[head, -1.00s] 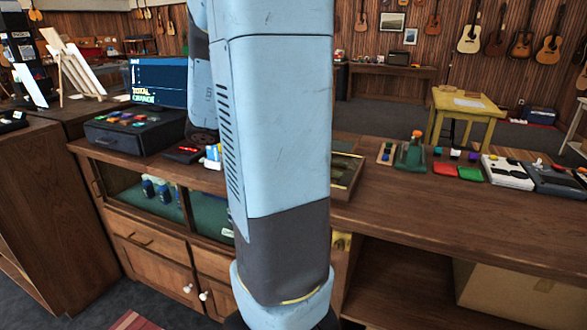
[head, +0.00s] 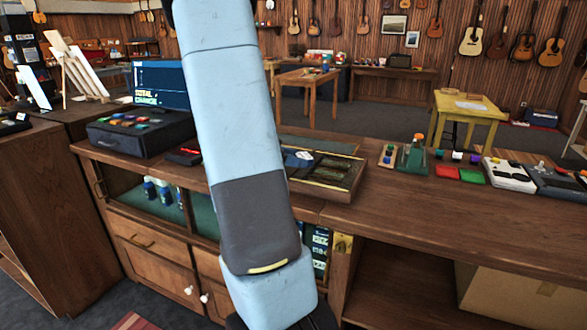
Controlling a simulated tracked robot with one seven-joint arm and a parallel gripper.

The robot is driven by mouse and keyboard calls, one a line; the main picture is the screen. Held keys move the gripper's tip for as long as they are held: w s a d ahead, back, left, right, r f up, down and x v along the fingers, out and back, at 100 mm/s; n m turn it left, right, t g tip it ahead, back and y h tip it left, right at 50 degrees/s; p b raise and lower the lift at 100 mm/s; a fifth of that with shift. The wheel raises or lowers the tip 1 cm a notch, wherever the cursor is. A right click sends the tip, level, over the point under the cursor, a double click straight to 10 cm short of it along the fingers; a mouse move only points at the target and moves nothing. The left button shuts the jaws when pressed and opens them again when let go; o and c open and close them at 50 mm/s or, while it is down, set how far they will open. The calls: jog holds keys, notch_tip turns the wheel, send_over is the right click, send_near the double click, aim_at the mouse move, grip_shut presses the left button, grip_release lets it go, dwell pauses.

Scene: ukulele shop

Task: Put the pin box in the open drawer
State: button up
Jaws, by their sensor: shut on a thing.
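My light blue arm crosses the middle of the head view from top to bottom. My gripper is not visible, so I cannot see what it holds. I cannot make out a pin box. The wooden counter front has a drawer (head: 144,242) at the left that looks shut, and another drawer front (head: 209,265) partly hidden by my arm. No open drawer is clearly visible.
A black register (head: 140,135) stands on the counter's left. A shallow display tray (head: 345,188) lies right of my arm. Pedals (head: 508,174) and small coloured items line the right side. The counter's front right (head: 420,215) is clear.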

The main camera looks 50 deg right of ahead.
aim_at(294, 178)
jog(key=shift+w+d+f, duration=0.1)
jog(key=shift+d+f, duration=0.1)
jog(key=shift+f, duration=1.55)
jog(key=shift+f, duration=0.6)
jog(key=o, duration=1)
